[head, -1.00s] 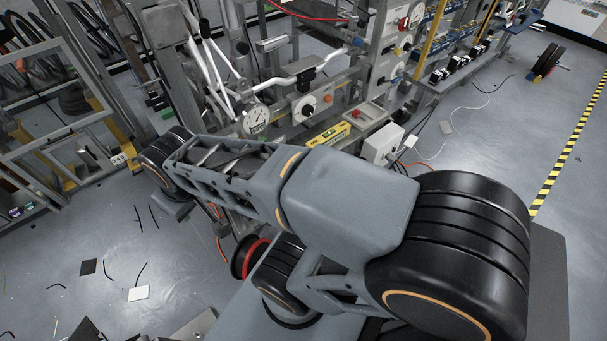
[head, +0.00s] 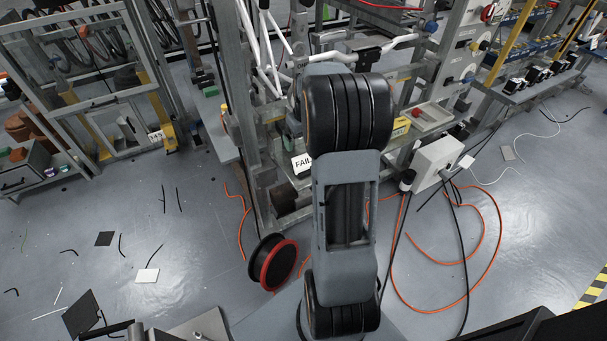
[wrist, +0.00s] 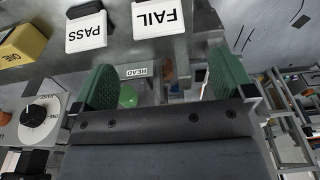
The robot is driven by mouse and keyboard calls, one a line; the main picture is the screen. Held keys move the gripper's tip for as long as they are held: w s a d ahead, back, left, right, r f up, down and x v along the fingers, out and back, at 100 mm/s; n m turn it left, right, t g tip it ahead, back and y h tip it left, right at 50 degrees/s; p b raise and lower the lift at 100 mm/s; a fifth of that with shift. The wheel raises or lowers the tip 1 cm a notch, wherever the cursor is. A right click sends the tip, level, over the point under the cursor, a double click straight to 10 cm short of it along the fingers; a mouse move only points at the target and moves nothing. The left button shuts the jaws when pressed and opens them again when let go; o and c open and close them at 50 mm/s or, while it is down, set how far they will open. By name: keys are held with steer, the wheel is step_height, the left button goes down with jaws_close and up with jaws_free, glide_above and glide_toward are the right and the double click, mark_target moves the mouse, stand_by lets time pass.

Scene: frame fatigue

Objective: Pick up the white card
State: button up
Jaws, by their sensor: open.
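A plain white card (head: 147,275) lies flat on the grey floor at the lower left of the head view. White cards marked FAIL (wrist: 160,17) and PASS (wrist: 86,31) appear upside down at the top of the wrist view, on the grey stand. The FAIL card also shows in the head view (head: 302,163), partly covered by my arm. My gripper (wrist: 162,80) is open and empty, its green finger pads wide apart. Between and beyond them is a small READ label (wrist: 135,72). The FAIL card is past the fingertips, not between them. The gripper is hidden in the head view.
Dark square pieces (head: 104,239) and thin black strips lie near the floor card. A red-rimmed reel (head: 279,264) and orange hose (head: 481,262) are on the floor. The test stand (head: 254,150) is close to my arm. Open floor is at the left.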

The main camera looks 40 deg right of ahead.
mark_target(303, 160)
steer(key=f+b, duration=0.1)
steer(key=f, duration=0.3)
steer(key=w+f+b, duration=0.1)
steer(key=f, duration=0.3)
steer(key=f+b, duration=0.1)
steer(key=f, duration=0.3)
steer(key=shift+w+d+f, duration=0.3)
steer(key=shift+f, duration=0.1)
steer(key=c, duration=0.9)
steer(key=shift+o, duration=0.2)
steer(key=shift+r, duration=0.1)
